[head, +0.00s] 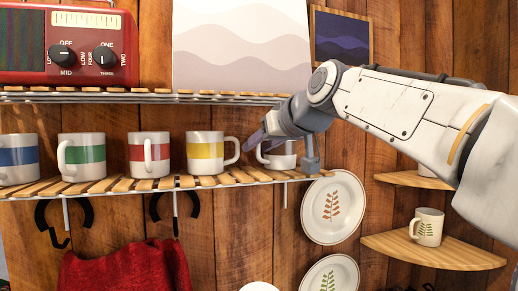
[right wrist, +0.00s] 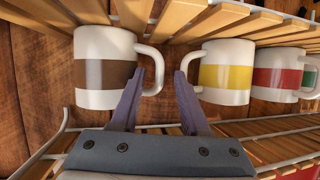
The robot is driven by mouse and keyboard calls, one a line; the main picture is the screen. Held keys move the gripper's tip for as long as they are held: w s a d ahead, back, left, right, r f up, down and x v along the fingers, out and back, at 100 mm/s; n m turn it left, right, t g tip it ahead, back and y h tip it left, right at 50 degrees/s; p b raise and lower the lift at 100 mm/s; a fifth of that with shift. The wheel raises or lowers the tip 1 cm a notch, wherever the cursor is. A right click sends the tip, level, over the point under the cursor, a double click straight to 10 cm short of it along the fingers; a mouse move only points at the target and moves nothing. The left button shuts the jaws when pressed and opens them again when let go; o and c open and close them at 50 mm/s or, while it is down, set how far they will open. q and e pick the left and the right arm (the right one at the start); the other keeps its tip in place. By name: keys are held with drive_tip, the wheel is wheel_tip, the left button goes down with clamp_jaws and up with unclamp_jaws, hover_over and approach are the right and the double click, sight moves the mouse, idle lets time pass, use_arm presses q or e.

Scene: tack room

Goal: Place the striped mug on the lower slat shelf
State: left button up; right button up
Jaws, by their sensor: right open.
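The brown-striped mug (right wrist: 103,72) is at the right end of the lower slat shelf (head: 110,187), its base at the slats. In the head view this mug (head: 283,162) is partly hidden by my right gripper (head: 256,143). In the upside-down right wrist view, my right gripper (right wrist: 158,73) is open, with its fingers on either side of that mug's handle. A yellow-striped mug (head: 205,153) stands to the left, also seen in the wrist view (right wrist: 228,72). Red-striped (head: 149,154), green-striped (head: 82,155) and blue-striped (head: 18,158) mugs stand farther left. My left gripper is out of view.
The upper slat shelf (head: 140,96) runs close above the mugs and holds a red radio (head: 68,45). Black hooks and a red cloth (head: 125,267) hang below. Leaf plates (head: 333,208) and corner shelves (head: 432,250) with a leaf mug (head: 427,227) are at right.

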drive_tip(key=b+v, duration=0.2)
drive_tip(key=v, duration=0.9)
drive_tip(key=shift+b, duration=0.3)
